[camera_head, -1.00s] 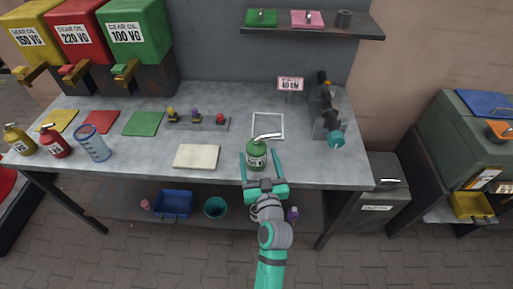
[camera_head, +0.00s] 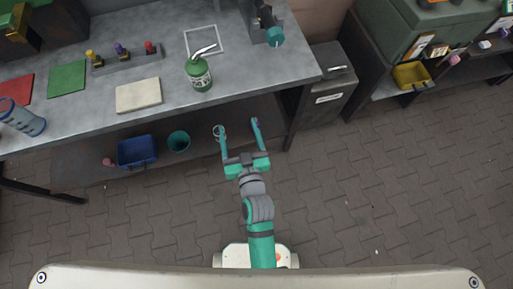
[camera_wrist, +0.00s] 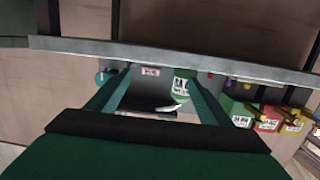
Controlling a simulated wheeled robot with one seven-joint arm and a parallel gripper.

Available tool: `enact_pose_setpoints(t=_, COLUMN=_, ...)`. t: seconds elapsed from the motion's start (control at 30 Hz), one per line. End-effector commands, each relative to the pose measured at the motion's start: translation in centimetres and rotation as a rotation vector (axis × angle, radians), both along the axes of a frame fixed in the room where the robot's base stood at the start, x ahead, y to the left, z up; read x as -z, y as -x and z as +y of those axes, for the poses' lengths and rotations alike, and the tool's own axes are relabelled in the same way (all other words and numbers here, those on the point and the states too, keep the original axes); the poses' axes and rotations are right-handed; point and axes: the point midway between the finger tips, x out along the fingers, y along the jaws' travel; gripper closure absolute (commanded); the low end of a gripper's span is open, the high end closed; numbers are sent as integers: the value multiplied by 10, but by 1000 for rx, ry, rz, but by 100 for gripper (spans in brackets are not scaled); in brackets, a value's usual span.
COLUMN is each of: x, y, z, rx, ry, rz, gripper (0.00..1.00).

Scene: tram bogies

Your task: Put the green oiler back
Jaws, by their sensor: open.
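The green oiler (camera_head: 199,76) stands upright on the grey workbench (camera_head: 225,85), near its front edge, with its pale spout pointing up and right. A white square outline (camera_head: 187,41) is marked on the bench just behind it. My gripper (camera_head: 237,123) is open and empty, in front of the bench edge and apart from the oiler. In the wrist view, which looks upside down, the oiler (camera_wrist: 182,88) appears beyond the spread fingers, close to the one on the right; that finger partly hides it.
A cream pad (camera_head: 138,95), a green mat (camera_head: 67,78) and a small rack with coloured knobs (camera_head: 124,60) lie left of the oiler. A blue bin (camera_head: 137,151) and a teal bucket (camera_head: 179,141) sit on the lower shelf. Open paved floor (camera_head: 380,190) lies to the right.

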Motion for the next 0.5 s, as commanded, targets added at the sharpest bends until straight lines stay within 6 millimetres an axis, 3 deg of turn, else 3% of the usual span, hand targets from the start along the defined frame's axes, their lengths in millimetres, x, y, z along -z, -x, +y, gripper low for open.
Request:
enact_pose_setpoints(t=0.03, x=9, y=20, z=-11, rx=30, ry=7, rz=19, gripper=27)
enact_pose_setpoints(t=0.23, x=22, y=88, z=-41, rx=125, ry=22, rz=55, gripper=27)
enact_pose_setpoints(t=0.5, x=15, y=177, z=-61, rx=214, ry=37, rz=91, gripper=27)
